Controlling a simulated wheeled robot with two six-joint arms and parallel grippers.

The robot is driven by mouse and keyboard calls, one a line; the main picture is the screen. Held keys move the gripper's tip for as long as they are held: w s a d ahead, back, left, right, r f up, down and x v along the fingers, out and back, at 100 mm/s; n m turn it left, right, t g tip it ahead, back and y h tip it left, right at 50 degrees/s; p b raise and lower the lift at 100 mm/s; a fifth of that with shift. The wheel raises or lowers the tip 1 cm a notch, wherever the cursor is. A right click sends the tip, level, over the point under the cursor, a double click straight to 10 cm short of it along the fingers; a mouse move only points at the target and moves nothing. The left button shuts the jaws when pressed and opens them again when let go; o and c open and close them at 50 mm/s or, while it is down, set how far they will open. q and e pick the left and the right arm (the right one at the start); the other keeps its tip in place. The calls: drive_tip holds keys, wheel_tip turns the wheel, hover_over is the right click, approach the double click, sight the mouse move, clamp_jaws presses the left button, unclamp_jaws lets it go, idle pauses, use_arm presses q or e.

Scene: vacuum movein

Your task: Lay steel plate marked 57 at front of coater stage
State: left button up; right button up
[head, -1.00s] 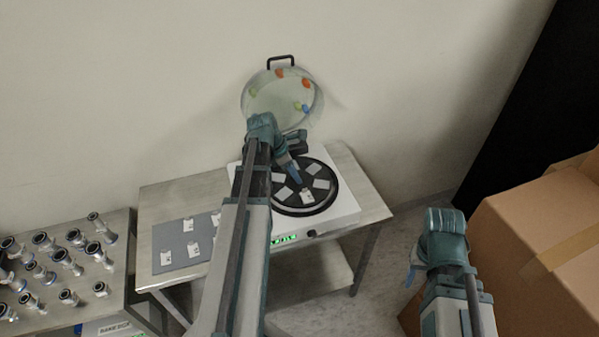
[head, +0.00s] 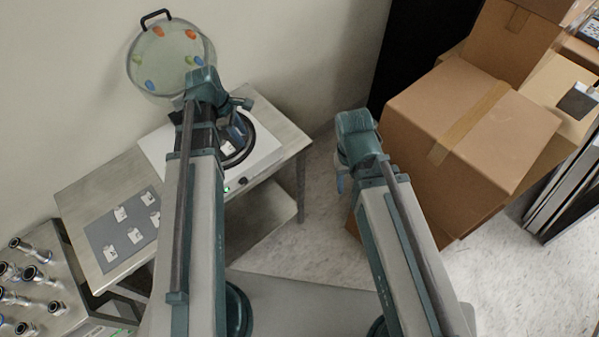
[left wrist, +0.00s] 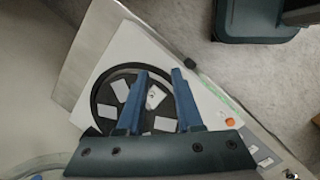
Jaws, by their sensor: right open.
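The coater stage is a white box (head: 267,152) with a black round platter, partly hidden behind my left arm. In the left wrist view its platter (left wrist: 103,95) bears several pale plates. My left gripper (left wrist: 160,73) is open above the platter. A plate with a dark mark (left wrist: 153,98) shows between its fingers, and I cannot read the number. In the head view my left gripper (head: 238,122) is over the stage. Several white marked plates, one here (head: 120,213), lie on a grey mat (head: 97,234); their numbers are too small to read. My right gripper (head: 342,180) hangs open, away from the stage.
Metal fittings (head: 35,273) crowd a table at the lower left. Cardboard boxes (head: 480,125) stand at the right. Floor is free between table and boxes.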

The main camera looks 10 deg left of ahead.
use_arm(q)
drive_tip(key=s+d+m+y, duration=0.1)
drive_tip(key=s+d+m, duration=0.3)
drive_tip(key=d+m, duration=0.3)
drive_tip(key=s+d+m+g+y, duration=0.1)
drive_tip(key=s+d+m, duration=0.3)
drive_tip(key=d+m, duration=0.2)
drive_tip(key=s+d+m+y, duration=0.1)
drive_tip(key=s+d+m, duration=0.3)
drive_tip(key=d+m, duration=0.3)
drive_tip(key=shift+d+f+m+g+y, duration=0.25)
drive_tip(key=shift+d+m+g+y, duration=0.1)
drive_tip(key=shift+m, duration=0.85)
wheel_tip(320, 180, down, 3)
drive_tip(key=b, duration=0.3)
drive_tip(key=shift+f, duration=0.1)
